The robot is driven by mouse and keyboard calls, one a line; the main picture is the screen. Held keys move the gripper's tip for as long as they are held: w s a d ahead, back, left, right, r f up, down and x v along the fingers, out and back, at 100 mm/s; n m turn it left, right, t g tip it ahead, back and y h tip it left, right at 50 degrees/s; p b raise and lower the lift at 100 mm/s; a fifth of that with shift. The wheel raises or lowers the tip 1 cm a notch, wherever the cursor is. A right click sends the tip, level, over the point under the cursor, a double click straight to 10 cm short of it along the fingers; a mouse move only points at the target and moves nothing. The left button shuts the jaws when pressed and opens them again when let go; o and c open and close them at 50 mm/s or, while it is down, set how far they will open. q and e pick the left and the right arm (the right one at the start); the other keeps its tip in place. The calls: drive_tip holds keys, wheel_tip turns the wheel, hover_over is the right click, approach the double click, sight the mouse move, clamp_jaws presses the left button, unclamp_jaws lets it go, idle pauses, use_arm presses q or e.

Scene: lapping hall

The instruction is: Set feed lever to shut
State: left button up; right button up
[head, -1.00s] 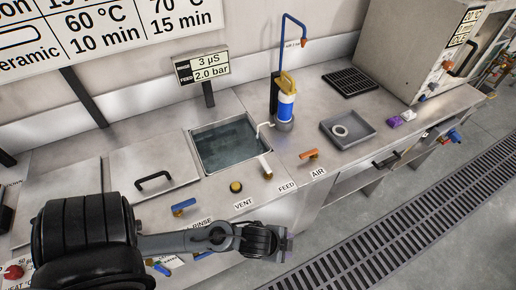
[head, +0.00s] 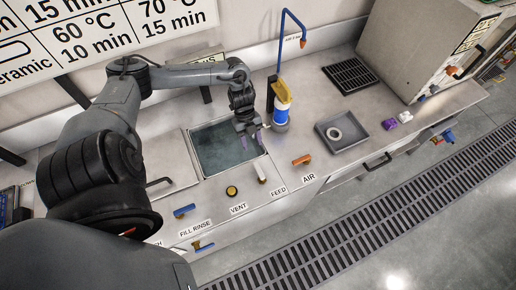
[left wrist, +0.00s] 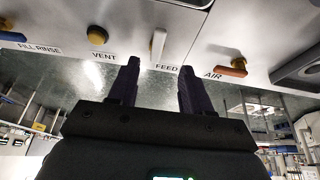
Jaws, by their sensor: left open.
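The feed lever (head: 260,172) is a short whitish handle on the steel counter, just behind the FEED label (head: 278,191). In the head view it points roughly from the tank corner toward the front edge. In the left wrist view the lever (left wrist: 157,45) stands nearly upright above the FEED label, beyond the fingertips. My left gripper (head: 251,132) is open and empty. It hangs over the right side of the tank, behind the lever and apart from it. Its two dark fingers (left wrist: 158,72) show spread in the left wrist view. My right gripper is not in view.
An orange AIR lever (head: 301,160) is to the right. A yellow VENT knob (head: 231,190) and a blue FILL RINSE lever (head: 184,210) are to the left. A blue-and-yellow bottle (head: 281,105) stands close beside my gripper. The water tank (head: 207,168) lies below it.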

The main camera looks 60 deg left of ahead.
sight(257, 166)
use_arm(q)
drive_tip(key=x, duration=1)
drive_tip(key=shift+s+d+f, duration=0.15)
drive_tip(key=shift+c, duration=0.3)
clamp_jaws()
